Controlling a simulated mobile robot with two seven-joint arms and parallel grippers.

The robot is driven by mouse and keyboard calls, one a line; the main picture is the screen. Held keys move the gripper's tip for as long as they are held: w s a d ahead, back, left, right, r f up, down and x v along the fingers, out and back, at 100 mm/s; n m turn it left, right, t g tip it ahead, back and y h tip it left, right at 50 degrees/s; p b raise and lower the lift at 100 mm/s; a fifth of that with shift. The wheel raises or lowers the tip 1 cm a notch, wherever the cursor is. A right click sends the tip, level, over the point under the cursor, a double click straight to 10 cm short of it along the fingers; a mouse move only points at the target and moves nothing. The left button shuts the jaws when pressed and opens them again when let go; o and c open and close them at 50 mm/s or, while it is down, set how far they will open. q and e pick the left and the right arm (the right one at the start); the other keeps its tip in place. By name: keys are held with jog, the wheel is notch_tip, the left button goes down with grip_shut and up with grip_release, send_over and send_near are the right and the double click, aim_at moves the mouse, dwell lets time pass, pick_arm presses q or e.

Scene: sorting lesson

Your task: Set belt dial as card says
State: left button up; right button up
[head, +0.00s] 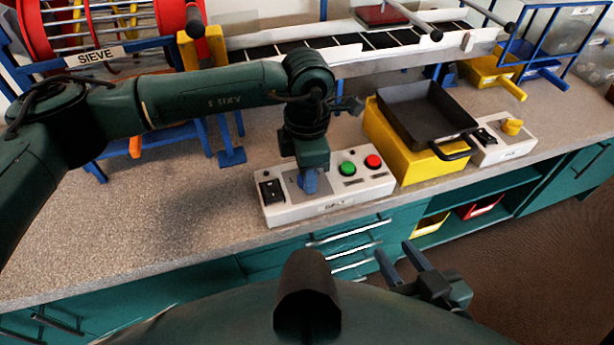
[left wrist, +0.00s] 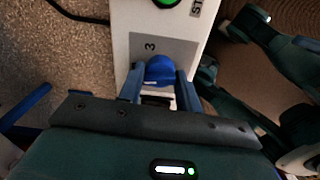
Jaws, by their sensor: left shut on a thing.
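The belt control box (head: 332,206) is white and stands at the bench's front edge, with a green button (head: 347,169) and a red button (head: 373,161). My left gripper (head: 309,186) points down onto its grey dial plate. In the left wrist view my left gripper (left wrist: 160,86) is shut on the blue belt dial (left wrist: 160,69), one finger on each side. A "3" (left wrist: 150,46) is printed just above the dial; other marks and the dial's pointer are hidden. My right gripper (head: 394,250) is open and empty, in front of the bench. I cannot make out a card.
A black pan (head: 425,115) sits on a yellow stand (head: 400,150) right of the box. Beyond it is another control box (head: 510,145) with a yellow knob. The sieve (head: 95,57) and conveyor (head: 340,47) stand behind. The bench's left part is clear.

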pick_arm(q)
jog(key=shift+m+b, duration=0.6)
jog(key=shift+m, duration=0.3)
pick_arm(e)
jog(key=shift+w+a+f+n, duration=0.1)
jog(key=shift+a+f+n, duration=0.05)
jog(key=shift+f, duration=0.35)
jog(key=shift+w+a+f+n, duration=0.1)
jog(key=shift+a+f+n, duration=0.05)
jog(key=shift+f, duration=0.35)
jog(key=shift+a+f+g, duration=0.1)
jog(key=shift+f+g, duration=0.05)
jog(key=shift+g, duration=0.15)
pick_arm(q)
jog(key=o, duration=1)
jog(key=shift+c, duration=0.2)
notch_tip(320, 180, up, 13)
jog(key=p, duration=0.1)
jog(key=shift+r, duration=0.15)
pick_arm(e)
jog(key=shift+s+d+r, duration=0.2)
jog(key=shift+d+r, duration=0.05)
jog(key=shift+r, duration=0.5)
